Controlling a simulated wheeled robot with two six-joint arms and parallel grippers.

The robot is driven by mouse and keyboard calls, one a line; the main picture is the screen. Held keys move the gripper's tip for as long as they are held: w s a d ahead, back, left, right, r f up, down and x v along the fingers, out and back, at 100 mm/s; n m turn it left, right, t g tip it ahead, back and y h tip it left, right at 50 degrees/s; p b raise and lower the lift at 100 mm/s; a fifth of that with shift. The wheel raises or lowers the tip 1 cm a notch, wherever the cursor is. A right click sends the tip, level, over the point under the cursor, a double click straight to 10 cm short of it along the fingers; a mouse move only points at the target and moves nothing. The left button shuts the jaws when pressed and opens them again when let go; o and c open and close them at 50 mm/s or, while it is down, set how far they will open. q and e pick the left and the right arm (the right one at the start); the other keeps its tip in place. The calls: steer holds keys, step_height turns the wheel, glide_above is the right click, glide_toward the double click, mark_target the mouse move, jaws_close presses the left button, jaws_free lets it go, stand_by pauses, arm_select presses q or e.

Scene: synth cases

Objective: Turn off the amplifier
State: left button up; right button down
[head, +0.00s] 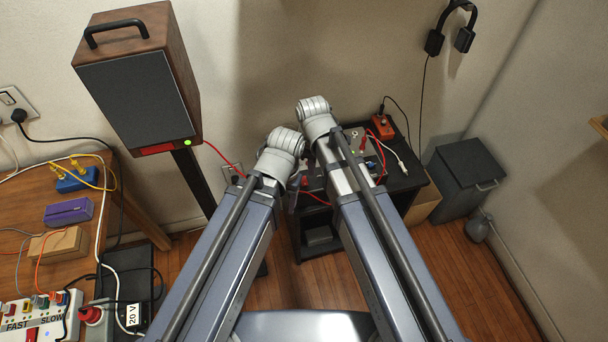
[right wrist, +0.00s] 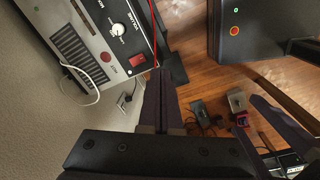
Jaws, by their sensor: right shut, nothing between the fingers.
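The amplifier (right wrist: 85,25), a grey box with a light panel, fills the upper left of the right wrist view. In the head view my arms hide most of this box. My right gripper (right wrist: 160,75) is shut and empty, beside the panel's edge and apart from the knob. A dark forked shape at the right of that view may be my left gripper; its jaws are not clear.
A wooden speaker (head: 140,95) with a green light stands at the left. A black rack (head: 405,178), a grey bin (head: 468,175) and a wall-hung headset (head: 463,40) are on the right. A red cable crosses near my right gripper. A cluttered wooden table (head: 150,215) lies left.

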mark_target(304, 178)
steer(key=w+a+n, duration=0.1)
steer(key=w+n, duration=0.5)
steer(key=shift+w+a+f+t+y, duration=0.2)
steer(key=shift+a+f+t+y, duration=0.1)
steer(key=shift+a, duration=0.1)
steer(key=shift+f+b, duration=0.1)
steer(key=shift+b, duration=0.25)
steer(key=f+b, duration=0.4)
steer(key=w+f+b, duration=0.1)
steer(key=f+b, duration=0.8)
steer(key=shift+w+a+f+b, duration=0.2)
steer(key=shift+w+f+b, duration=0.1)
steer(key=shift+b, duration=0.05)
